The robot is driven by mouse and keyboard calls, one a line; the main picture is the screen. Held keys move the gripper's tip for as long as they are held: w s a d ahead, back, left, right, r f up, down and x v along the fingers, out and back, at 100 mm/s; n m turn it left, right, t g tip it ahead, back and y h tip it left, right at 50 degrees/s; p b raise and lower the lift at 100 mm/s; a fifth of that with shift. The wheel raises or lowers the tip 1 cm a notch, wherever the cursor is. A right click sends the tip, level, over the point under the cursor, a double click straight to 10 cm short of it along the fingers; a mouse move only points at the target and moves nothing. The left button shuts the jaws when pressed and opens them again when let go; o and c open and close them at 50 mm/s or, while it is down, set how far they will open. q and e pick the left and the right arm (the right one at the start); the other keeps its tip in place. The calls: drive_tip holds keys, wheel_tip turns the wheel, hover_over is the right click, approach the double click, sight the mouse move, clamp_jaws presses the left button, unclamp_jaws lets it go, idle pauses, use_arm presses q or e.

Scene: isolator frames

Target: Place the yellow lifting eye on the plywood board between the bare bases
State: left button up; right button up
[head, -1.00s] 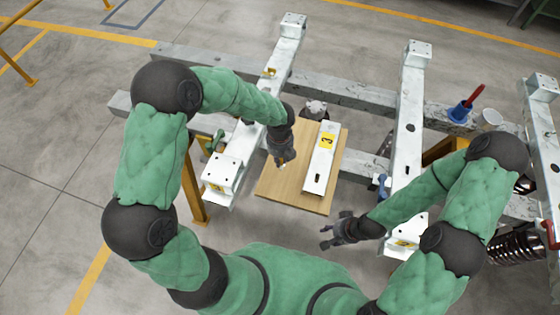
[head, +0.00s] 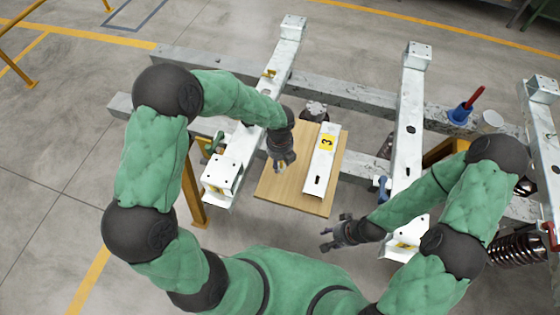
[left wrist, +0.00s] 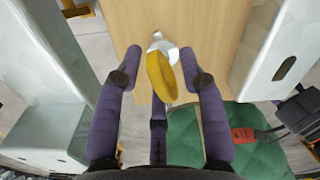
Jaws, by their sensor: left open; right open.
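The yellow lifting eye (left wrist: 160,77), with a silver metal end, sits between the spread purple fingers of my left gripper (left wrist: 160,60), against the plywood board (left wrist: 190,25). In the head view, my left gripper (head: 281,165) is over the left part of the plywood board (head: 295,200), and only a small bit of yellow shows under it. The fingers stand apart from the eye, so the gripper is open around it. I cannot tell exactly how the eye touches the board. My right gripper (head: 335,238) is open and empty, below and right of the board.
A white bracket marked 3 (head: 322,158) lies on the board's right part. White crossbeams stand left (head: 262,115) and right (head: 408,120) of it, on grey rails. A blue cup with a red-handled tool (head: 461,112) stands on the rail at the right.

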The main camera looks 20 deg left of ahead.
use_arm(q)
wheel_tip(320, 180, up, 12)
drive_tip(key=p, duration=0.4)
use_arm(e)
wheel_tip(320, 180, up, 4)
drive_tip(key=shift+r, duration=0.25)
use_arm(q)
drive_tip(key=shift+f, duration=0.1)
